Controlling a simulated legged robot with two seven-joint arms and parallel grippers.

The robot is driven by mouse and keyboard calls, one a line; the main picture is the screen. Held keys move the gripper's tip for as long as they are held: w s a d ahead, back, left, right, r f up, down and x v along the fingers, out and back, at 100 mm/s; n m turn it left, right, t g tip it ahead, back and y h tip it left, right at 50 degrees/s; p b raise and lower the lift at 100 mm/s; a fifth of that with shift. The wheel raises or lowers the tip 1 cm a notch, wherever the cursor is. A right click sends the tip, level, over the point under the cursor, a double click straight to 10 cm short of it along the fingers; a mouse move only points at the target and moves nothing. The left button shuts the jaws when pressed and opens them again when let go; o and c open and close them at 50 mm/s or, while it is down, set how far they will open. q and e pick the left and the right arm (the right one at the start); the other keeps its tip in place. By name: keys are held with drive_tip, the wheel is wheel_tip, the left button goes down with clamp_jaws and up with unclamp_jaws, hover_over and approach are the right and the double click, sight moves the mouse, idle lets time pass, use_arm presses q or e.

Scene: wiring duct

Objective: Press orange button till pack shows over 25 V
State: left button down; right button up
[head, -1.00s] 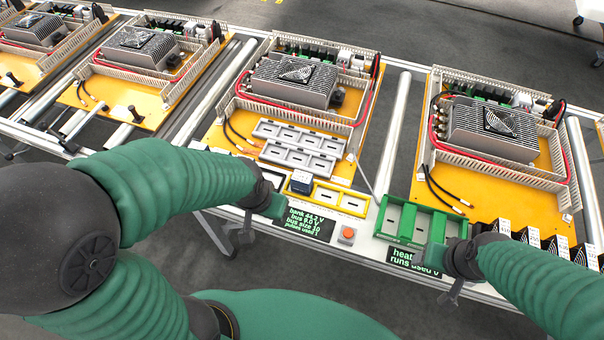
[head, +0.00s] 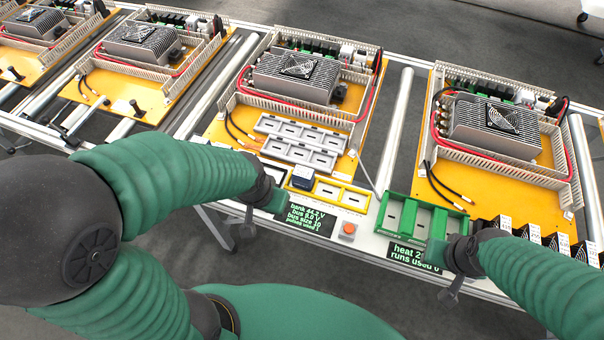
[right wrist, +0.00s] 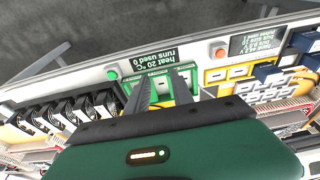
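The orange button (head: 348,230) sits in a small grey housing on the white front rail, right of a black display (head: 305,219). The display's green text seems to read bank 44.2 V and bus 9.0 V, with bus size and pulses lines below. In the right wrist view the button (right wrist: 218,52) is right of the fingers, untouched. My left gripper (head: 243,222) hangs left of the display, apart from the button; its fingers are too unclear to judge. My right gripper (head: 453,288) is by the heat display; in the right wrist view its fingers (right wrist: 160,84) are apart and empty.
A green tray (head: 424,199) stands right of the button, with a heat display (head: 408,252) below it. A yellow-framed holder (head: 327,190) with a dark block (head: 303,177) lies behind the button. Several black fan-like blocks (head: 530,231) line the right front.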

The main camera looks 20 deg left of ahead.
clamp_jaws()
idle(1.3)
